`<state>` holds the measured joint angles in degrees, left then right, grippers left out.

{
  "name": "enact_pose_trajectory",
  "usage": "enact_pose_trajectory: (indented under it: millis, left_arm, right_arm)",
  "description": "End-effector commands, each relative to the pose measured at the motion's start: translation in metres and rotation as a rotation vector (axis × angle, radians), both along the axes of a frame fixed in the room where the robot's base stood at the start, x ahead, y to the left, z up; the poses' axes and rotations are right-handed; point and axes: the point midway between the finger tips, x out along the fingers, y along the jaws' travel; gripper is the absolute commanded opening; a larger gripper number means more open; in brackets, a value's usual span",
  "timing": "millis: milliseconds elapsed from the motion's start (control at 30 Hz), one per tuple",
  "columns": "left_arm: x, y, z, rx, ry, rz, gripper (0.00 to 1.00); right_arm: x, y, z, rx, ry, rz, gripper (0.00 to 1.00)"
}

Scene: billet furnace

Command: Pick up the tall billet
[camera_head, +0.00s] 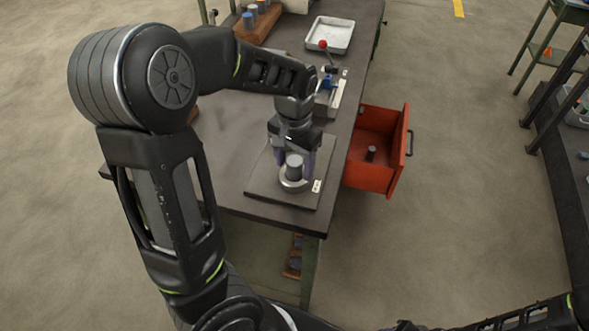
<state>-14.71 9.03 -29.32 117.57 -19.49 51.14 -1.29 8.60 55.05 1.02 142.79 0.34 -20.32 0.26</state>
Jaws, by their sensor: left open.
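A grey upright cylinder, the billet (294,162), stands in a light ring-shaped seat on a dark square plate (268,184) near the front of the workbench. My left gripper (294,178) points down over it, with its purple-tinted fingers on either side of the billet. The fingers are open, and I cannot tell whether either touches it. The billet's height is hard to judge from above. Part of my right arm shows along the bottom right edge, but its gripper does not show.
An open red drawer (402,170) juts from the bench's right side with a small dark cylinder (371,153) inside. A brown block with blue cylinders (249,20) is at back left.

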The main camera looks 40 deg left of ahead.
Motion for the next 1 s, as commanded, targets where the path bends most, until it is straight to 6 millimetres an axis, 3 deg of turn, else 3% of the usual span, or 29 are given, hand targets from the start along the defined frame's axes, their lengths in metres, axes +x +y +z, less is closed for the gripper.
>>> enact_pose_trajectory:
  millis: [300,1000]
  left_arm:
    - [0.0001,0.0,0.0003,0.0,0.0,0.0,0.6]
    - [0.0001,0.0001,0.0004,0.0,0.0,0.0,0.03]
  right_arm:
    - [0.0,0.0001,0.0,0.0,0.0,0.0,0.36]
    - [0.0001,0.0,0.0001,0.0,0.0,0.0,0.36]
